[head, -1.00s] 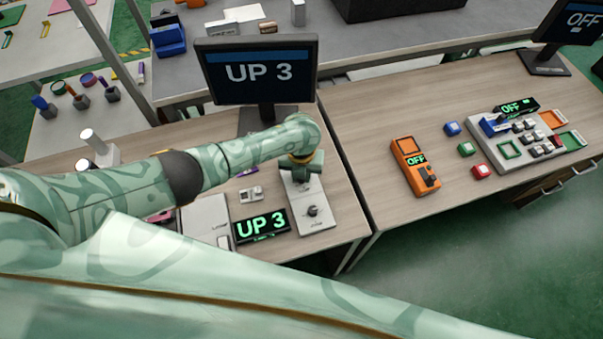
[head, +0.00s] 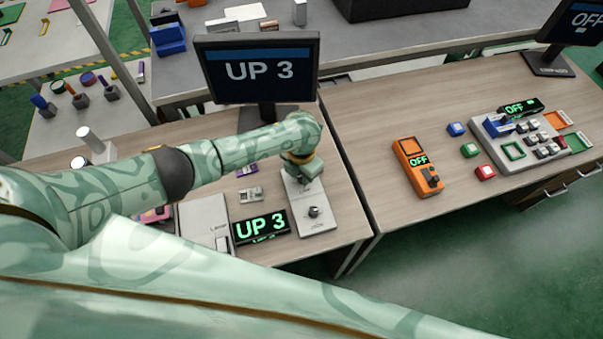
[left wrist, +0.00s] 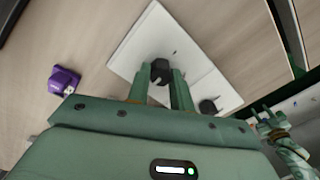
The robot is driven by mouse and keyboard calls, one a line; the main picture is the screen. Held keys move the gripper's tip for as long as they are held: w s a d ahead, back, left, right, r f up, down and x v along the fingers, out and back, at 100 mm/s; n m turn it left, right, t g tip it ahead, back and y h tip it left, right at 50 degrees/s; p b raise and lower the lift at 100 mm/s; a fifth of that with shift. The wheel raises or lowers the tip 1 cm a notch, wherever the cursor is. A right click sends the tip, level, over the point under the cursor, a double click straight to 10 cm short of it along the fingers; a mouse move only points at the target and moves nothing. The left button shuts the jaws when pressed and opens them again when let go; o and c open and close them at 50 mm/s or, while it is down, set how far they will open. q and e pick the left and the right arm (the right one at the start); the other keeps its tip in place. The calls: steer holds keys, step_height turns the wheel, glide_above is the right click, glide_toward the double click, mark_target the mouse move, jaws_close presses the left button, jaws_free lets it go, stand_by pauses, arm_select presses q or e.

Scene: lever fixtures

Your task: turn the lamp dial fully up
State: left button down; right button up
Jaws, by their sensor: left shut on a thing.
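A white panel (head: 318,222) lies on the near wooden table with two dark knobs on it. My left gripper (head: 303,180) is at the panel's far knob and mostly hides it in the head view. In the left wrist view the left gripper (left wrist: 160,88) has its fingers on both sides of this black dial (left wrist: 160,69) and is shut on it. The other knob (head: 314,211) stands free nearer the front edge; it also shows in the left wrist view (left wrist: 208,106). The small display (head: 260,227) and the monitor (head: 258,71) both read UP 3. A pale green claw-like part, seemingly my right gripper (left wrist: 270,124), shows small.
A white box (head: 205,222) and a small grey switch block (head: 251,194) stand left of the panel. A purple object (left wrist: 63,80) lies near it. An orange device (head: 417,167) reading OFF and a button console (head: 530,140) are on the right table.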

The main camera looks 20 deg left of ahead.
stand_by(0.4)
arm_select(q)
steer(key=c, duration=1.2)
jaws_free()
steer(key=shift+s, duration=0.1)
steer(key=shift+c, duration=0.2)
steer(key=shift+r, duration=0.1)
step_height(320, 180, up, 16)
steer(key=p, duration=0.6)
